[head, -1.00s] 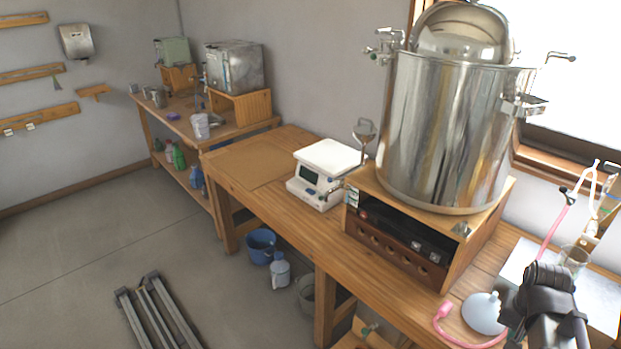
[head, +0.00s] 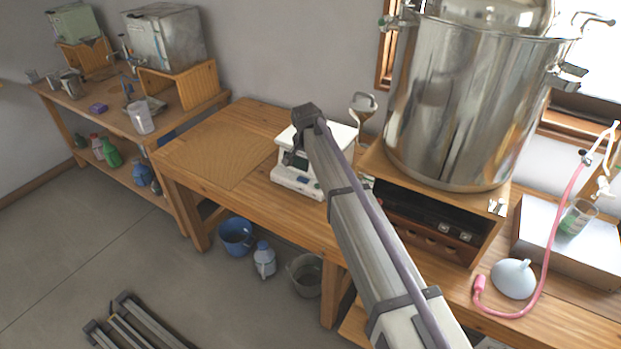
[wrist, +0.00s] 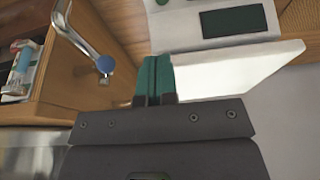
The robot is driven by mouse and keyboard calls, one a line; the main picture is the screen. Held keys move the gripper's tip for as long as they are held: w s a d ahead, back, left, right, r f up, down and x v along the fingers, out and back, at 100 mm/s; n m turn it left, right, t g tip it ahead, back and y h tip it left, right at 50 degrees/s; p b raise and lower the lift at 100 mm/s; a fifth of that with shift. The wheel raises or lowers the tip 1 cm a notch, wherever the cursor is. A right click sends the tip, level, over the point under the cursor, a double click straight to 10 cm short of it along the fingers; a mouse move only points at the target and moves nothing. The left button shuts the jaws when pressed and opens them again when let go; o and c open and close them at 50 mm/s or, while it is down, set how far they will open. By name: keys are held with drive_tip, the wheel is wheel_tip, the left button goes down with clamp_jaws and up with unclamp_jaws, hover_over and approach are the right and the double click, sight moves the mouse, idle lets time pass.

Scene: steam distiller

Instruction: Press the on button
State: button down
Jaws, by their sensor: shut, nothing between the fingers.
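A white bench scale (head: 298,178) stands on the wooden bench, partly hidden behind my arm in the head view. In the wrist view its white pan (wrist: 245,68), dark display (wrist: 235,20) and a dark green button (wrist: 180,4) show at the top. My gripper (wrist: 153,78) has green fingertips that are shut together and empty, in front of the pan in that view. In the head view my gripper (head: 293,158) is at the scale, but its fingertips are too small to make out. I cannot read any label marking an on button.
A large steel distiller pot (head: 460,100) stands on a wooden box (head: 487,235) with a dark switch panel, right of the scale. A tap with a blue knob (wrist: 105,65) shows left of my fingers. A brown board (head: 225,150) lies flat left of the scale.

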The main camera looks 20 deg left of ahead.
sight(318, 186)
drive_tip(key=b+x, duration=0.9)
drive_tip(key=s+b+x, duration=0.1)
drive_tip(key=b+x, duration=0.3)
drive_tip(key=shift+w+a+f, duration=0.15)
drive_tip(key=shift+f, duration=0.35)
drive_tip(key=shift+f+b, duration=0.1)
drive_tip(key=shift+b, duration=0.2)
